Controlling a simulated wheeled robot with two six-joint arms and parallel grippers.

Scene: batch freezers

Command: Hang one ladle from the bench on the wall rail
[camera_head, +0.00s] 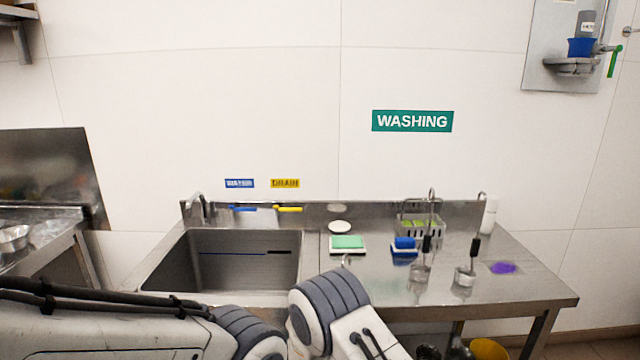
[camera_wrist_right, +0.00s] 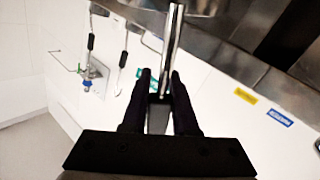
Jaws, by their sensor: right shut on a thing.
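My right gripper (camera_wrist_right: 160,84) is shut on a straight metal handle, which I take to be a ladle (camera_wrist_right: 173,38). Its handle runs up out of the wrist view, and the rest of it is hidden there. In the head view my right gripper is hidden; a small metal loop (camera_head: 347,259) shows above my arm. A thin piece of rail (camera_head: 630,31) shows at the far right wall. My left gripper is not in view.
A sink (camera_head: 235,262) is left of the ladles. A green sponge (camera_head: 347,242), a blue brush (camera_head: 404,245), a wire basket (camera_head: 422,224), a white bottle (camera_head: 489,214) and a purple cloth (camera_head: 503,268) lie around the bench.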

